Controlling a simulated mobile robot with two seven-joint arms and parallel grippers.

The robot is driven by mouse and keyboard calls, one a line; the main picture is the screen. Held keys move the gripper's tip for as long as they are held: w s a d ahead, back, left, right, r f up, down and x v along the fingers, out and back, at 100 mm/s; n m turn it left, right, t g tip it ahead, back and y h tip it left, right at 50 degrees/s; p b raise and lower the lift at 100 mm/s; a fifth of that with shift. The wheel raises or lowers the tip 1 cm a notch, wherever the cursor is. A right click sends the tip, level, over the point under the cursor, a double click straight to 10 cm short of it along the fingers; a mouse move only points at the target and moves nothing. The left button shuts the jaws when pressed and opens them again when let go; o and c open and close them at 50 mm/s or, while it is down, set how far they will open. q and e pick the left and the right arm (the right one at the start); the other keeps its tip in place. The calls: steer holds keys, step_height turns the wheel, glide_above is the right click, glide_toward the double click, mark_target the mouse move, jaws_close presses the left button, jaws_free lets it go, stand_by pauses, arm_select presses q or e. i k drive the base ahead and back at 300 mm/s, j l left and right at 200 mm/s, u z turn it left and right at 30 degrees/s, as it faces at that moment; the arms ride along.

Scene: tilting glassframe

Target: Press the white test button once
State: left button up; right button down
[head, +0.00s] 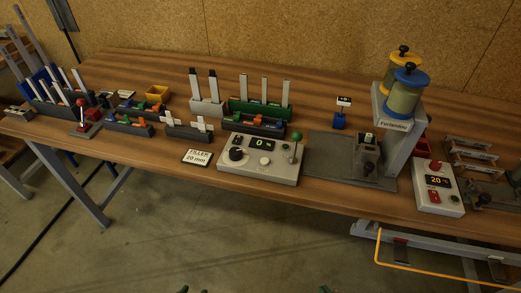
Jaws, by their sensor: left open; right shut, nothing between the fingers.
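A light grey control box (231,172) stands near the front edge of the wooden bench. A round white button (265,161) sits on its sloped top, beside a black knob (237,154) and below a display reading 0 (260,143). Any label on the button is too small to read. My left gripper (193,290) shows only as two fingertips set apart at the bottom edge, open and empty. My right gripper (325,289) shows only as a small tip at the bottom edge, shut and empty. Both are well apart from the box, in front of the bench.
A green-knobbed lever (297,147) rises at the box's right end. A sign (197,157) reading 20 mm lies to its left. Racks (259,110) stand behind. A press-like stand (398,125) and a second control box (437,190) are to the right. Floor in front is clear.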

mark_target(265, 161)
steer(key=i+j+z, duration=0.15)
steer(key=j, duration=0.2)
steer(key=i+j+z, duration=0.15)
steer(key=j, duration=0.15)
steer(key=j+z, duration=0.15)
steer(key=j, duration=0.2)
steer(key=i+j+z, duration=0.15)
steer(key=j, duration=0.25)
